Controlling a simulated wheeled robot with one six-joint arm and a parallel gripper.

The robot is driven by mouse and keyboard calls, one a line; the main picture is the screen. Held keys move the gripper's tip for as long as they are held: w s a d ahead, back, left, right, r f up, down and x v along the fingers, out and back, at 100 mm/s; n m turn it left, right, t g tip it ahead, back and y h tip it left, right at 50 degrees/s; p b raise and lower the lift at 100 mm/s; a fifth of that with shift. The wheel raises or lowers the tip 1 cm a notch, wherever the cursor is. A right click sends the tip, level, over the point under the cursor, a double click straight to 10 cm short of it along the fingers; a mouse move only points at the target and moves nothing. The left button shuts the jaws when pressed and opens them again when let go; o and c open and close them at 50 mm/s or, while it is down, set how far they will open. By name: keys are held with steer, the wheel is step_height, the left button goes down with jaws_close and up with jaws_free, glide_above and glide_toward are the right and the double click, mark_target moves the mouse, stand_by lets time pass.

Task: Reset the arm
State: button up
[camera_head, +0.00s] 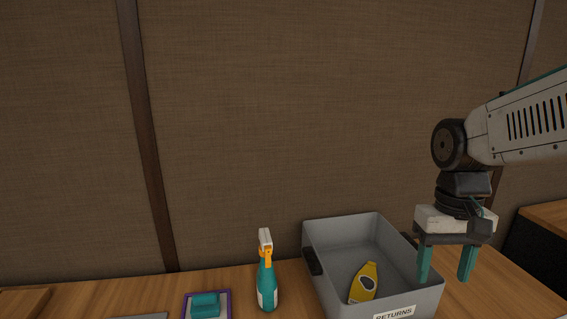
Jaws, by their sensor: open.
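My gripper (445,279) is at the right of the head view, at the end of my arm. Its two teal fingers point down and stand apart, with nothing between them. It hangs over or in front of the right side of a grey bin (340,233) labelled RETURNS; the exact height above it is hard to judge. The left finger covers part of the bin's right rim. A yellow object with a white and dark oval label (363,285) lies inside the bin, leaning towards its right wall.
A teal spray bottle (266,285) with an orange and white head stands left of the bin. A teal block (205,304) lies on a purple-edged tray (230,294) farther left. Bare wooden table (500,295) shows right of the bin. A brown panelled wall (280,120) rises behind.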

steer(key=s+r+t, duration=0.1)
steer(key=s+t, duration=0.1)
steer(key=s, duration=1)
steer(key=shift+s+r+n+t, duration=0.15)
steer(key=shift+s+n+t, duration=0.05)
steer(key=shift+n+t, duration=0.1)
steer(key=shift+a, duration=0.1)
